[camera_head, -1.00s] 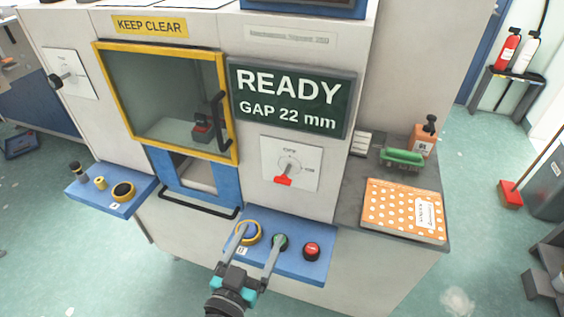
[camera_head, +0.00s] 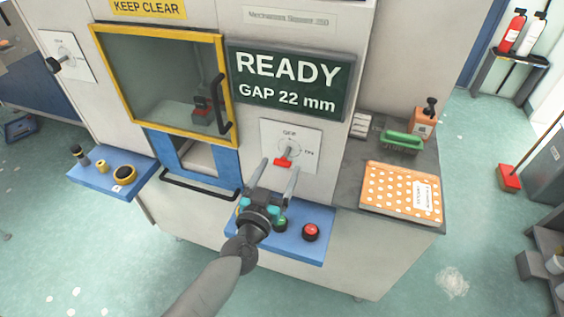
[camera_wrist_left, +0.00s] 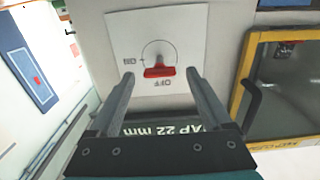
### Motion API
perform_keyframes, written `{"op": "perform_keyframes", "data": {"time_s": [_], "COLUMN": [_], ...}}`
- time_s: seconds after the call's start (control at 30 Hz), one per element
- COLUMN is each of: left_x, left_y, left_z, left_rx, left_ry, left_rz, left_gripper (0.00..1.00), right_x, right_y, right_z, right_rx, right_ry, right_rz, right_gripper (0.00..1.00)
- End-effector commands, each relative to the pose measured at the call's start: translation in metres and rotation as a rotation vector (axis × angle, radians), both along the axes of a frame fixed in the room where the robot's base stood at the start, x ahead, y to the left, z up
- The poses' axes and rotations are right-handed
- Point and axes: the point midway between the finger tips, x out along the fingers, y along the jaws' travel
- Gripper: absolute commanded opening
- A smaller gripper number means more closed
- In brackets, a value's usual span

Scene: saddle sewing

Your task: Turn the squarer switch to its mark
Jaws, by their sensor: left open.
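The squarer switch is a red handle (camera_head: 284,162) on a white plate (camera_head: 309,161) below the READY display. The plate has OFF at its top and ON at its right in the head view. The wrist view shows the red handle (camera_wrist_left: 160,72) upside down, near the OFF label; its exact pointing is hard to tell. My left gripper (camera_head: 280,166) is open in front of the switch. In the wrist view the fingertips of my left gripper (camera_wrist_left: 160,77) stand on either side of the handle, with gaps on both sides. My right gripper is not in view.
A blue shelf (camera_head: 300,246) with a green button and a red button (camera_head: 311,232) lies below my left gripper. A yellow-framed window (camera_head: 229,90) with a dark handle is to the left. A side counter holds an orange dotted book (camera_head: 390,190) and a green-handled tool (camera_head: 402,140).

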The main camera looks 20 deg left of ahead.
Motion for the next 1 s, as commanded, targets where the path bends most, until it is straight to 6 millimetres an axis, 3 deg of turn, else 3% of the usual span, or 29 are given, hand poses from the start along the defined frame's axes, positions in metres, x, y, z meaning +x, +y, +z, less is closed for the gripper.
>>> {"op": "perform_keyframes", "data": {"time_s": [0.2, 0.63, 1.0], "left_x": [0.023, 0.029, 0.029], "left_y": [-0.001, -0.001, -0.001], "left_z": [0.0, 0.0, 0.0], "left_rx": [-0.001, 0.0, 0.0], "left_ry": [-0.001, 0.0, 0.0], "left_rz": [0.0, 0.0, 0.0], "left_gripper": [0.82, 0.81, 0.4], "right_x": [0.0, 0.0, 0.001], "right_y": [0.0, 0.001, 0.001], "right_z": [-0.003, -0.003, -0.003], "right_rx": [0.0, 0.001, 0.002], "right_ry": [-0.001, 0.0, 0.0], "right_rz": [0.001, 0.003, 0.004], "right_gripper": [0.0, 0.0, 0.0]}}
